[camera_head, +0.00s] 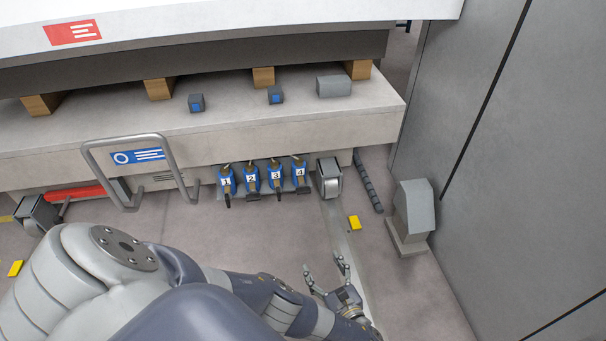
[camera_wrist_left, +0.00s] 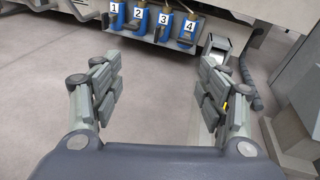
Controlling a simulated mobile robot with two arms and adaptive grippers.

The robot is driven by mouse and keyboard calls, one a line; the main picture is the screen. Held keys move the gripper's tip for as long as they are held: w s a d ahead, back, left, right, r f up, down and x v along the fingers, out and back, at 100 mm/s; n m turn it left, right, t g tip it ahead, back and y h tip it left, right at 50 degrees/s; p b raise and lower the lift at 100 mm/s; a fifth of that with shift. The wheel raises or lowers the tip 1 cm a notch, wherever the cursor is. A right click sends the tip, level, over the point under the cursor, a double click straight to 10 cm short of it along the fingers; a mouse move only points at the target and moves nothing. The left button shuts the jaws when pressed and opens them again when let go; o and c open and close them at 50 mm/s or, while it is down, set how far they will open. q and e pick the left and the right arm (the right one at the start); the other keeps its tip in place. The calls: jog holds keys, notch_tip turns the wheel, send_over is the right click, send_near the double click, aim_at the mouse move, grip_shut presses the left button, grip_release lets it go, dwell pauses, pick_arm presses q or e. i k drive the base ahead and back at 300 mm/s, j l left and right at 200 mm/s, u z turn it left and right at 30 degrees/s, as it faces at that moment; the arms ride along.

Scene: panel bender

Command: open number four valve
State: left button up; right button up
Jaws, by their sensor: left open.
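Several blue valves with white number labels hang in a row under the front edge of the machine's bed. The number four valve (camera_head: 300,176) is the rightmost in the head view and also shows at the top of the left wrist view (camera_wrist_left: 187,31). The number three valve (camera_head: 275,177) is just left of it. My left gripper (camera_head: 324,270) is open and empty, below and in front of the valves, apart from them. In the left wrist view its two fingers (camera_wrist_left: 160,88) are spread wide with the valves beyond them. My right gripper is not in view.
A grey box-shaped fitting (camera_head: 329,179) sits right of the number four valve. A grey pedestal (camera_head: 411,214) stands near the right wall. A metal handle frame (camera_head: 127,170) juts out at the left. A yellow block (camera_head: 354,222) lies on the floor. The floor before the valves is clear.

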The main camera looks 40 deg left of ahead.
aim_at(302, 188)
jog(key=i+j, duration=0.2)
jog(key=j, duration=0.15)
jog(key=i+j, duration=0.2)
jog(key=j, duration=0.2)
jog(key=i+j, duration=0.2)
jog(key=j, duration=0.15)
